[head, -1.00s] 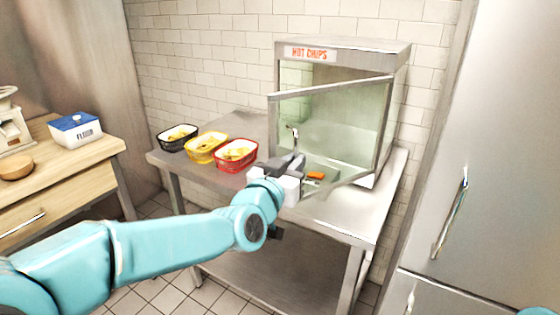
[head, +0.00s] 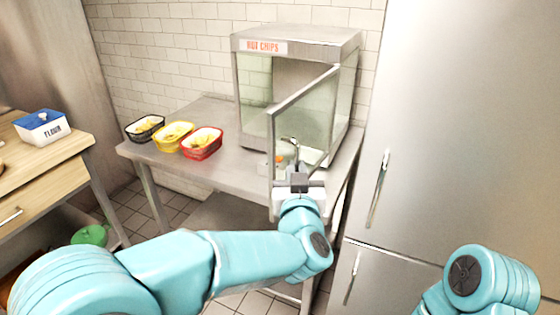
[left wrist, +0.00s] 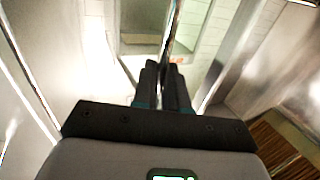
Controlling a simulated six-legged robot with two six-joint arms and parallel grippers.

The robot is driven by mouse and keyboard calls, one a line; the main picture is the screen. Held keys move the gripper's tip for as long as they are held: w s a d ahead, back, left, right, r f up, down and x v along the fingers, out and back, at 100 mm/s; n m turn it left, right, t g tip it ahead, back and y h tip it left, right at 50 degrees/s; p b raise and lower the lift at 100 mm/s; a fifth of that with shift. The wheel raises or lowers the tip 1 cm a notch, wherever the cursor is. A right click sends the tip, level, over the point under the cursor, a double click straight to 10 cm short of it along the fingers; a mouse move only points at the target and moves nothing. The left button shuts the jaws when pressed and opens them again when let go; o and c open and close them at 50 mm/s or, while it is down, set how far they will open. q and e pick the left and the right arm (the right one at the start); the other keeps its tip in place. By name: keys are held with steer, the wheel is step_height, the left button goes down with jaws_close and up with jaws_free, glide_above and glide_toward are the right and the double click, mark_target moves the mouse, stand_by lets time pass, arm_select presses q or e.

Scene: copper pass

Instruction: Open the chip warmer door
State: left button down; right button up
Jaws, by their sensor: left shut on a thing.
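The chip warmer (head: 300,38), a steel and glass cabinet with a "HOT CHIPS" sign, stands on a steel table. Its glass door (head: 305,115), framed in metal, stands well open, swung out from the right side toward me. The door handle (head: 291,144) is a thin metal bar near the door's free edge. My left gripper (head: 298,178) is shut on the handle; its fingers show close together in the left wrist view (left wrist: 163,80), partly hiding the grip. Of my right arm only a part shows at the bottom right; its gripper is out of view.
Black (head: 145,128), yellow (head: 173,137) and red (head: 202,143) baskets of chips stand on the steel table (head: 215,110) left of the warmer. A tall steel fridge (head: 450,130) stands close on the right. A wooden counter with a flour box (head: 42,126) is at the left.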

arm_select(q)
steer(key=shift+s+d+r+y, duration=0.2)
steer(key=shift+d+y, duration=0.1)
steer(key=shift+d, duration=0.35)
steer(key=c, duration=1.5)
jaws_free()
steer(key=o, duration=0.3)
steer(key=shift+w+f, duration=0.15)
steer(key=shift+w, duration=0.05)
steer(key=shift+o, duration=0.2)
steer(key=s+b, duration=0.1)
steer(key=s, duration=1.5)
steer(key=shift+s+d, duration=0.25)
steer(key=shift+s, duration=0.05)
